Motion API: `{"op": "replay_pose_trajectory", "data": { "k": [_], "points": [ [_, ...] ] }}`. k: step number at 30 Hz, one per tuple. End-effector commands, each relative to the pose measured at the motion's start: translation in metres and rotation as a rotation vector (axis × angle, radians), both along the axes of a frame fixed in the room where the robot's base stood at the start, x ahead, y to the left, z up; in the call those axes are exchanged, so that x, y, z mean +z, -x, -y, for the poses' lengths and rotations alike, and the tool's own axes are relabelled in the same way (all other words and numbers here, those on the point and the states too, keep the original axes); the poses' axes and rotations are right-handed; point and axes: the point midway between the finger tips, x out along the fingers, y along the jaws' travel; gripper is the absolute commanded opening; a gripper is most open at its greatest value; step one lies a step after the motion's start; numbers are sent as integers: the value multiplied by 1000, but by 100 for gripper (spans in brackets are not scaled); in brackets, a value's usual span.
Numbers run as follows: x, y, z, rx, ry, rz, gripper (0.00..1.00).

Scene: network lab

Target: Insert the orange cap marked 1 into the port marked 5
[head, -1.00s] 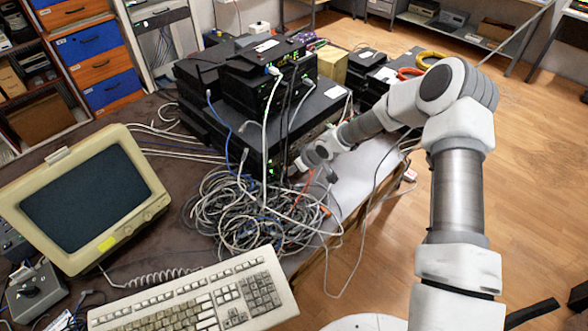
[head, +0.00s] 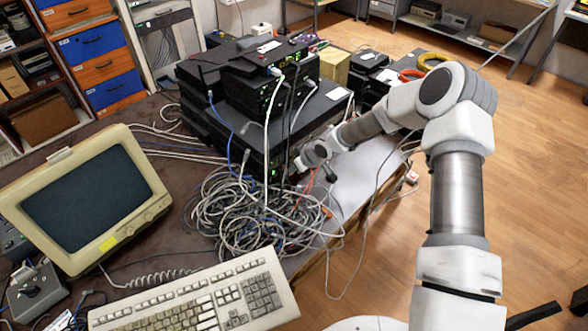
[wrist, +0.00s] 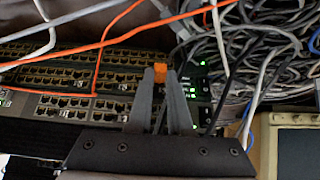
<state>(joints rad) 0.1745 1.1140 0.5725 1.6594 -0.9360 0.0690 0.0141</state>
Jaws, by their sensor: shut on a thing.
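In the wrist view my gripper (wrist: 160,76) is shut on a small orange cap (wrist: 160,71), which shows between the fingertips. The cap's mark cannot be read. Beyond the fingertips are rows of ports on the rack switches (wrist: 75,76); the port numbers are too small to read, so I cannot tell which is port 5. Whether the cap touches a port cannot be told. In the head view my gripper (head: 297,166) is at the front of the stacked black network equipment (head: 200,115), beside the cable pile. The cap is not distinguishable there.
A tangled cable pile (head: 235,210) lies in front of the equipment. An orange cable (wrist: 97,65) crosses the ports near my gripper, and loose white cables hang close by. An old monitor (head: 85,198) and a keyboard (head: 200,300) stand at the left front.

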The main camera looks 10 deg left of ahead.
Motion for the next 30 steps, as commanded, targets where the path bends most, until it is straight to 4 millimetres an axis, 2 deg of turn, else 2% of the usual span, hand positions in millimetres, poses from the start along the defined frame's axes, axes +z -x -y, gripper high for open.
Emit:
{"op": "replay_pose_trajectory", "data": {
  "k": [30],
  "points": [
    [0,-5,-6,0,-2,1,0]
  ]
}}
